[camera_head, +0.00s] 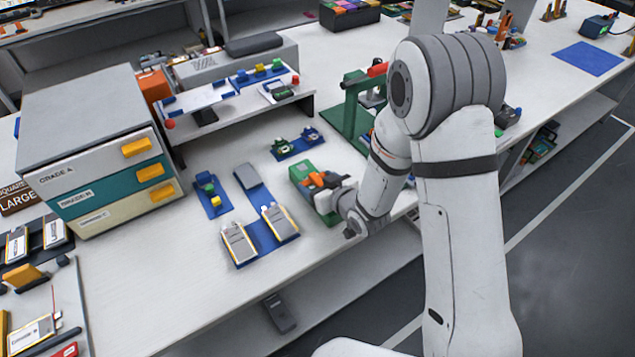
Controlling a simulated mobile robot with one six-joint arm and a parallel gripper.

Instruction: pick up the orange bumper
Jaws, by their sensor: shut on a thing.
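The orange bumper (314,179) is a small orange piece at the green block (301,171) near the middle of the white bench. My gripper (322,184) reaches in from the right, low over the bench, and is shut on the orange bumper. My gripper and wrist hide part of the bumper and the right side of the green block. I cannot tell whether the bumper is touching the block or lifted off it.
Left of my gripper, two pouch cells (239,244) lie on blue holders. A drawer cabinet (96,150) with yellow handles stands at the left. A green press-like fixture (352,105) stands behind my arm.

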